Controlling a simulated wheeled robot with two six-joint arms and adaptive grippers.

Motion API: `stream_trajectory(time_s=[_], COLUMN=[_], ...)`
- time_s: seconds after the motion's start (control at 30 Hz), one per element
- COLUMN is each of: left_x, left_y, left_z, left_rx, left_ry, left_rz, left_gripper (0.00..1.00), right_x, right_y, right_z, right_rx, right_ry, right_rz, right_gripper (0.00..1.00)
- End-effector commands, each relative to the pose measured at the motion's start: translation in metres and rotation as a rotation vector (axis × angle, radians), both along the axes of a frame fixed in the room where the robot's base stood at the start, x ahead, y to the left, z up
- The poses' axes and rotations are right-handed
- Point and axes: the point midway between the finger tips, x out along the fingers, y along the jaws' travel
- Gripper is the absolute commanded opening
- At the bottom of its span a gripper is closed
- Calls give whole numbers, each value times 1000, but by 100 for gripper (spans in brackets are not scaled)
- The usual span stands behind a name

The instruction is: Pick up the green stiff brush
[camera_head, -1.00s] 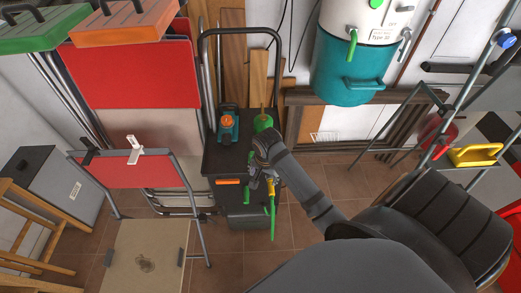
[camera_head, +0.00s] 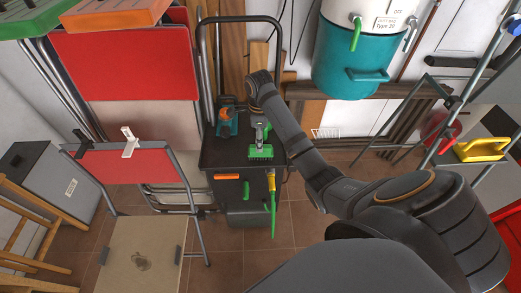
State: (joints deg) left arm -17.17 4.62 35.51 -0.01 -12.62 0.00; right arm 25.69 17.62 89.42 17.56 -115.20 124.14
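The green stiff brush (camera_head: 260,152) shows as a block of green bristles at the top of the dark cart (camera_head: 222,158), near its front edge. My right arm comes in from the right, and its wrist is above and behind the brush. My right gripper (camera_head: 259,127) points down just above the bristles and overlaps the brush in the picture. The wrist and gripper hide much of the brush. I cannot tell whether the fingers close on it or whether it is lifted. My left gripper is not in view.
An orange and teal tool (camera_head: 227,122) stands on the cart left of the brush. A yellow and green long-handled tool (camera_head: 272,205) hangs at the cart's front. A red folding chair (camera_head: 130,165) is at left; a teal tank (camera_head: 352,65) is behind at right.

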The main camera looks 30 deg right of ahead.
Motion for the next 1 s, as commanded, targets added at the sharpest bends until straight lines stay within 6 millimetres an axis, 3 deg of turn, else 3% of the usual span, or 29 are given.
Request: stream_trajectory(time_s=[0.03,0.27,0.53,0.77,1.0], left_x=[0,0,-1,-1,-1], left_y=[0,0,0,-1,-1], left_z=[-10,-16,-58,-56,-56], left_rx=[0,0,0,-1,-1], left_ry=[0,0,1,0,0], left_rz=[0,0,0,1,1], left_gripper=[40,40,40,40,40], right_x=[0,-1,-5,-4,-4], right_y=[0,-1,-2,-2,-2], right_z=[-10,-16,-60,-58,-58], right_rx=[-1,-1,-1,-1,-1], right_ry=[-1,-1,-1,-1,-1], right_rz=[0,1,1,1,1], right_gripper=[69,69,69,69,40])
